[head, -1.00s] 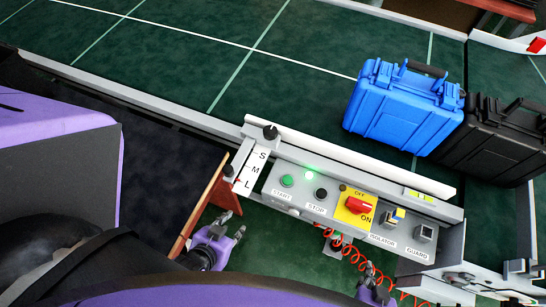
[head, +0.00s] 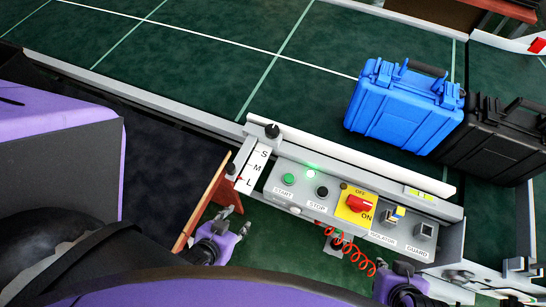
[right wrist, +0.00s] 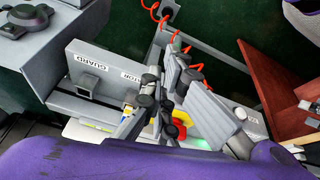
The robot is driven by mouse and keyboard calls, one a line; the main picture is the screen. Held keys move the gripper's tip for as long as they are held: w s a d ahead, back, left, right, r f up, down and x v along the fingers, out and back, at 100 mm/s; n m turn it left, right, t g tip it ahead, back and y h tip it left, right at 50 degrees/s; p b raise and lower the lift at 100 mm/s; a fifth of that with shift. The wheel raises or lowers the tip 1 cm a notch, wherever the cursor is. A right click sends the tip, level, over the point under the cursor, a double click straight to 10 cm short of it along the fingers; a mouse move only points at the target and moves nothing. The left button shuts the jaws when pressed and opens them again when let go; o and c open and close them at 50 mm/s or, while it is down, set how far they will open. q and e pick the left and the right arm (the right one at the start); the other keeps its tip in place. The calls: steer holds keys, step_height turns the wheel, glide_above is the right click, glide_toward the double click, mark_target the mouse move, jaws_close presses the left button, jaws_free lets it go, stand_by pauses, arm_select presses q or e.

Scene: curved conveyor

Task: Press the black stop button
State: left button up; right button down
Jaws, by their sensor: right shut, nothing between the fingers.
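The black stop button (head: 322,192) sits on the grey control panel (head: 300,208), above its STOP label and right of the green start button (head: 289,179). My left gripper (head: 234,216) is open and empty, below and left of the panel, apart from the buttons. My right gripper (head: 402,268) is low in the head view, below the panel's right part and away from the stop button. In the right wrist view its dark fingers (right wrist: 160,90) are shut and empty in front of the panel; I cannot make out the stop button there.
The panel also carries a red rotary isolator (head: 358,204) on a yellow plate and a guard switch (head: 424,230). A green lamp (head: 311,170) glows. A red coiled cable (head: 350,252) hangs below. A blue case (head: 400,108) and a black case (head: 495,140) stand on the green belt (head: 200,70).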

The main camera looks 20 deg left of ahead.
steer(key=w+a+r+n+y, duration=0.45)
steer(key=w+a+n, duration=0.25)
steer(key=a+n, duration=0.6)
steer(key=w+a+r+n+y, duration=0.4)
steer(key=w+a+r+n, duration=0.25)
steer(key=a+n, duration=0.7)
steer(key=w+d+f+n, duration=0.1)
steer(key=w+d+n, duration=0.4)
steer(key=n, duration=0.6)
steer(key=shift+w+d, duration=0.15)
steer(key=shift+d, duration=0.75)
